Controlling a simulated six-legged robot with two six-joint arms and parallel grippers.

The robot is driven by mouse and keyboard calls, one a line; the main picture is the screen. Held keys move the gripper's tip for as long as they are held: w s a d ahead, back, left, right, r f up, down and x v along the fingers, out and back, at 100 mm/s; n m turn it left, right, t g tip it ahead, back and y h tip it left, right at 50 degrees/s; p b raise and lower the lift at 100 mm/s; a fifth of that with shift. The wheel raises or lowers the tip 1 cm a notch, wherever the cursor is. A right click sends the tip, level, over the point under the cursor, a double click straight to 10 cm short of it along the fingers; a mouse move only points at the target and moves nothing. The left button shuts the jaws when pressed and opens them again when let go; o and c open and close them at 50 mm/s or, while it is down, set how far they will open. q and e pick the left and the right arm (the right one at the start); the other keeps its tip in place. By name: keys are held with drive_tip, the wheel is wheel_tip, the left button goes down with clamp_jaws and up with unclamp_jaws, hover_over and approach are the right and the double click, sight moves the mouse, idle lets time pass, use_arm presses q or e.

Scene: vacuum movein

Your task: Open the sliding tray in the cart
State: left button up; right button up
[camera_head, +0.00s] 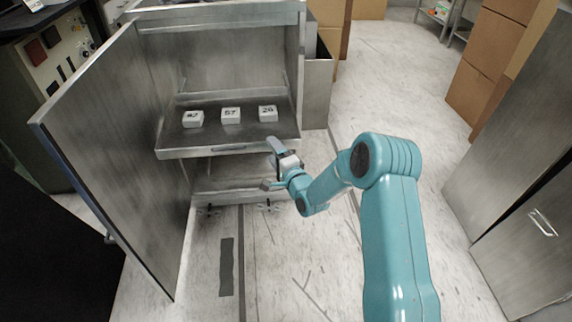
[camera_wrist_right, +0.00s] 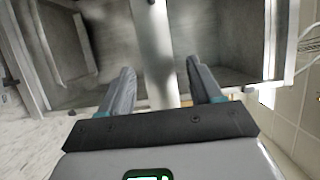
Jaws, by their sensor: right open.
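The metal cart (camera_head: 218,14) stands at the upper left with its door (camera_head: 120,140) swung open to the left. The sliding tray (camera_head: 168,140) inside it carries three small white numbered blocks (camera_head: 231,115). A handle slot (camera_head: 229,149) shows in the middle of its front edge, which reaches to about the cart's front. My right gripper (camera_head: 272,167) is open and empty, near the tray's front right corner. In the right wrist view, a pale metal strip (camera_wrist_right: 153,50) shows between the open fingers (camera_wrist_right: 163,86); I cannot tell whether they touch it. My left gripper is out of view.
A lower shelf (camera_head: 240,173) lies beneath the tray. Cardboard boxes (camera_head: 481,70) and metal cabinets (camera_head: 510,150) stand at the right. A control panel (camera_head: 55,55) is at the upper left. The floor (camera_head: 390,90) between is clear.

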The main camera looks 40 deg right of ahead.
drive_tip(key=s+a+p, duration=0.2)
drive_tip(key=s, duration=1.2)
drive_tip(key=shift+s+a+p, duration=0.2)
drive_tip(key=shift+s+p, duration=0.2)
